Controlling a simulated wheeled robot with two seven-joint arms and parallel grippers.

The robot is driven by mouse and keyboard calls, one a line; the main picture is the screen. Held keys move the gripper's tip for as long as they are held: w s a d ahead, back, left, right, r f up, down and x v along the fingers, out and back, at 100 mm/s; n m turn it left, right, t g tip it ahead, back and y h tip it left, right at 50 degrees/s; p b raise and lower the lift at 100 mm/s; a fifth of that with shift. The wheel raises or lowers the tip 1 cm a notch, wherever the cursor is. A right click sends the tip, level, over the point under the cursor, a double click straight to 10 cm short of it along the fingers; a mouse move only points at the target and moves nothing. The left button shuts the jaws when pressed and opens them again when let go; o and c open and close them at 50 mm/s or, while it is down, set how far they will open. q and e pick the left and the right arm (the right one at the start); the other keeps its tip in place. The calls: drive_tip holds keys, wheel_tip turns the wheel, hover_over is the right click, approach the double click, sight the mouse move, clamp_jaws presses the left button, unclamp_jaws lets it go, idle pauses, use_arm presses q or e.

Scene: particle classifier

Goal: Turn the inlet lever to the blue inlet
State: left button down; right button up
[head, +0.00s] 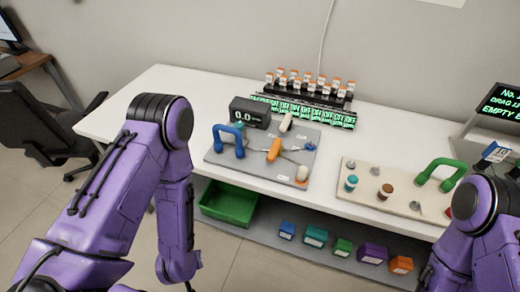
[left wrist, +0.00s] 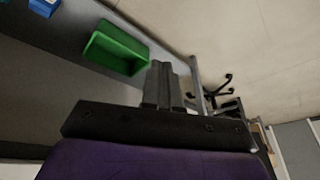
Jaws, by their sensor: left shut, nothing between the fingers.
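The inlet panel (head: 226,157) is a grey board on the white table, left of the middle in the head view. An orange lever (head: 274,149) sits near its centre, tilted. A blue arch-shaped handle (head: 229,139) stands at the panel's left, and a small blue knob (head: 310,146) at its right. Which of these is the blue inlet I cannot tell. My left gripper is outside the head view; in the left wrist view its fingers (left wrist: 163,84) are together and empty, away from the panel. My right gripper is not in view.
A second board (head: 345,192) with a green arch handle (head: 440,172) lies to the right. A black display box (head: 249,112) and a rack of vials (head: 310,88) stand behind the panel. A green bin (head: 228,203) and several coloured boxes sit on the lower shelf.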

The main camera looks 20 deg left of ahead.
use_arm(q)
drive_tip(key=w+d+r+m+h+p, duration=0.1)
drive_tip(key=w+r, duration=0.3)
drive_tip(key=w, duration=0.3)
drive_tip(key=w+d+r+m+h, duration=0.1)
drive_tip(key=w+d+r+h, duration=0.15)
drive_tip(key=w, duration=0.55)
drive_tip(key=m+t+h+p, duration=0.1)
drive_tip(key=m+h, duration=0.4)
drive_tip(key=m, duration=0.1)
approach(274, 151)
drive_tip(key=s+a+r, duration=0.2)
drive_tip(key=s+a, duration=0.1)
drive_tip(key=a, duration=0.1)
drive_tip(key=shift+s+a+f, duration=0.1)
drive_tip(key=shift+a, duration=0.1)
drive_tip(key=shift+f, duration=0.15)
drive_tip(key=p+x, duration=0.1)
drive_tip(key=x, duration=0.9)
